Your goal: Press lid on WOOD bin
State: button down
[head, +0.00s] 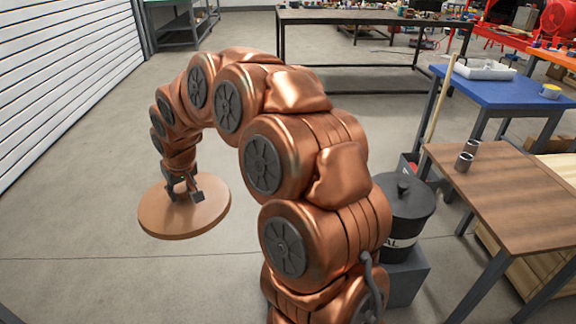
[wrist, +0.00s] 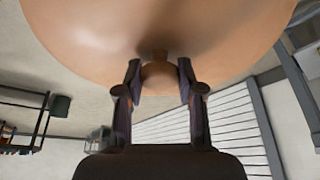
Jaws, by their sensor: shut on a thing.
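A round tan lid (head: 165,220) hangs from my gripper (head: 184,192) at the left of the head view, roughly level. It appears to be clear of the floor. In the wrist view the lid (wrist: 90,25) fills the top, and the two fingers of my gripper (wrist: 158,74) are closed on its round knob (wrist: 156,78). No bin marked WOOD can be made out. A black bin (head: 408,212) with a dark lid and a label ending in "AL" stands at the right, partly hidden behind my arm.
A long dark-framed bench (head: 370,17) stands at the back. Floor around the lid is clear; a shutter wall (head: 60,80) is left.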

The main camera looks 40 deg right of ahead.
jog(key=s+d+f+p, duration=0.2)
jog(key=s+d+p, duration=0.1)
jog(key=d, duration=0.8)
jog(key=s+d+f+m+p, duration=0.1)
jog(key=s+d+f+p, duration=0.2)
jog(key=d, duration=0.9)
jog(key=s+d+f+p, duration=0.1)
jog(key=s+d+p, duration=0.25)
jog(key=d, duration=0.75)
notch_tip(320, 180, down, 6)
jog(key=b, duration=0.1)
jog(key=shift+s+h, duration=0.3)
jog(key=shift+s, duration=0.1)
jog(key=shift+d, duration=0.1)
jog(key=shift+s+b, duration=0.15)
jog(key=shift+b, duration=0.25)
jog(key=shift+f+b, duration=0.2)
jog(key=shift+b, duration=0.4)
dwell(0.5)
jog(key=shift+c, duration=0.8)
grip_release()
